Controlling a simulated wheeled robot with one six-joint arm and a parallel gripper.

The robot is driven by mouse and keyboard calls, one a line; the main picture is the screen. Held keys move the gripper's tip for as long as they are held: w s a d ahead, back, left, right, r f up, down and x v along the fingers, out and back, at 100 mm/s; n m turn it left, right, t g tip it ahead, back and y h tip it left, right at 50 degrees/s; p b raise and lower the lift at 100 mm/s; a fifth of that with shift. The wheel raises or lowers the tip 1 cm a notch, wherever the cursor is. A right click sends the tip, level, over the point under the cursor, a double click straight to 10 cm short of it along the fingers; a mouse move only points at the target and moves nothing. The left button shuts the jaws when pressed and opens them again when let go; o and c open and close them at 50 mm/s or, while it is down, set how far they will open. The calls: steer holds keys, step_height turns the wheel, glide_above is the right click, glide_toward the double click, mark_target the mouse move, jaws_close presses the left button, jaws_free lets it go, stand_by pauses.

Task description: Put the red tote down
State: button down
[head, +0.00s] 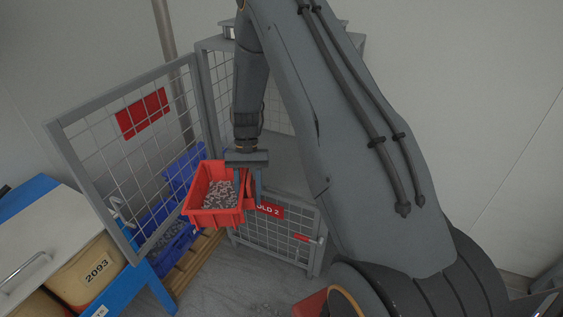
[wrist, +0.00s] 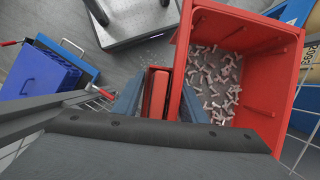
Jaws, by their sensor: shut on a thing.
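The red tote (head: 190,205) hangs from my gripper (head: 250,188) in the head view, in front of the wire mesh cage. It holds many small pale grey parts (head: 221,195). In the wrist view the tote (wrist: 275,95) fills the right side, and its loose parts (wrist: 212,80) lie on the bottom. My gripper (wrist: 157,98) is shut on the tote's near side wall, with a finger on each side of a red piece. The tote looks roughly level and clear of the floor.
An open mesh door (head: 120,125) stands left of the tote. Blue totes (head: 172,235) sit on a wooden pallet (head: 195,262) behind it. A blue bench (head: 150,290) with tan bins (head: 87,270) is at the left. A caged stand (head: 285,238) with a red sign is close right. Grey floor (head: 240,288) is open in front.

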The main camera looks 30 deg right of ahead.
steer(key=shift+w+d+m+t+b, duration=2)
steer(key=shift+w+d+m+b, duration=0.85)
steer(key=shift+w+d+m, duration=2.1)
steer(key=shift+w+d+m+t+b, duration=2)
steer(key=shift+w+d+m+b, duration=1.15)
steer(key=shift+w+m, duration=3.15)
steer(key=shift+m, duration=0.25)
steer(key=shift+s+d+f+p, duration=0.1)
steer(key=shift+f+p, duration=0.1)
steer(key=shift+f, duration=1.4)
steer(key=shift+s+d+f+p, duration=0.15)
steer(key=shift+f+p, duration=0.1)
steer(key=shift+f, duration=1.4)
steer(key=shift+s+d+f+p, duration=0.1)
steer(key=shift+f+p, duration=0.1)
steer(key=shift+f, duration=1.4)
steer(key=shift+f, duration=0.15)
steer(key=c, duration=1.1)
jaws_free()
